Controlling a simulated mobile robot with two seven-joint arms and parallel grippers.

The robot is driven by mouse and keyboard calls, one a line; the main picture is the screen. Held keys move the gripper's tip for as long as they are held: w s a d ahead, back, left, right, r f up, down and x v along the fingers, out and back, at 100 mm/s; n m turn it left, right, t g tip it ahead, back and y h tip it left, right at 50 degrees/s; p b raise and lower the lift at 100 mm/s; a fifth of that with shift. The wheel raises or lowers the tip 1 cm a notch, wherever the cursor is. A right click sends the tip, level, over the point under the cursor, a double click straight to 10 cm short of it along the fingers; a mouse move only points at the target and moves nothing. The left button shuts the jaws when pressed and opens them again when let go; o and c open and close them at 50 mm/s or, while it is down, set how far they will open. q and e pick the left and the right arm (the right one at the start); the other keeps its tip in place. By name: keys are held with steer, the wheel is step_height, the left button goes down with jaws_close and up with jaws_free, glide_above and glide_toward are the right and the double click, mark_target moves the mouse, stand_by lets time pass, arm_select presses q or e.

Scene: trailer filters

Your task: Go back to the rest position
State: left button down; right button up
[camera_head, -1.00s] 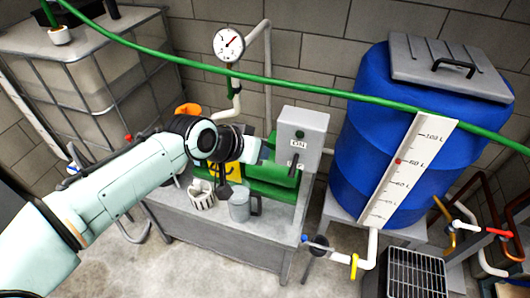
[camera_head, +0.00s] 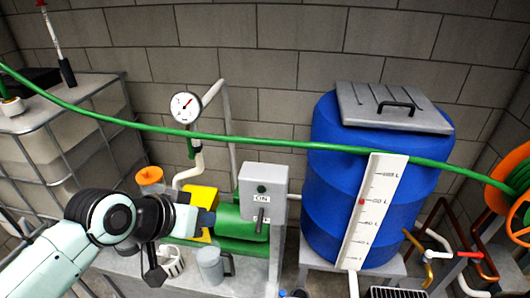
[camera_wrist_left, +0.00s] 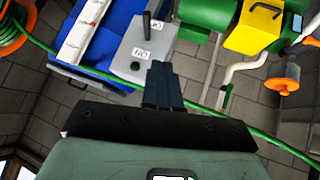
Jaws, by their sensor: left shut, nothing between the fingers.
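My left gripper (camera_head: 207,221) is shut and empty. In the head view its arm comes in from the lower left, and the fingers are in front of the green pump (camera_head: 240,225), left of the grey switch box (camera_head: 263,192). In the left wrist view the shut dark fingers (camera_wrist_left: 163,85) point towards the switch box (camera_wrist_left: 140,52), with nothing between them. I cannot tell from the pictures how far the fingertips are from the box. My right gripper is in neither view.
A blue barrel (camera_head: 325,185) with a level scale (camera_head: 372,210) stands on the right. A grey mug (camera_head: 211,264) and a white cup (camera_head: 170,262) stand on the bench below the gripper. A green hose (camera_head: 250,141) crosses the view. A pressure gauge (camera_head: 186,107) is behind.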

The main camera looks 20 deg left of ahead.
arm_select(q)
steer(key=w+d+f+g+p, duration=0.15)
steer(key=w+f, duration=0.25)
steer(key=f, duration=0.6)
steer(key=w+d+f+g+p, duration=0.1)
steer(key=w+d+f+g, duration=0.15)
steer(key=f, duration=0.65)
steer(key=s+d+f+n+g+h+p, duration=0.1)
steer(key=s+d+f+g+p, duration=0.15)
steer(key=f, duration=1.45)
steer(key=s+d+f+n+g+p, duration=0.1)
steer(key=s+d+f, duration=0.2)
steer(key=s+f, duration=0.4)
steer(key=s+d+f+g+p, duration=0.2)
steer(key=s+d+f, duration=0.2)
steer(key=s, duration=1)
step_height(320, 180, down, 3)
steer(key=shift+d+f+n+h, duration=0.2)
steer(key=shift+n+h, duration=0.1)
steer(key=shift+n, duration=0.1)
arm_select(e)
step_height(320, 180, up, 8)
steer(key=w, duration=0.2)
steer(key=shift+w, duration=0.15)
arm_select(q)
steer(key=shift+a, duration=0.1)
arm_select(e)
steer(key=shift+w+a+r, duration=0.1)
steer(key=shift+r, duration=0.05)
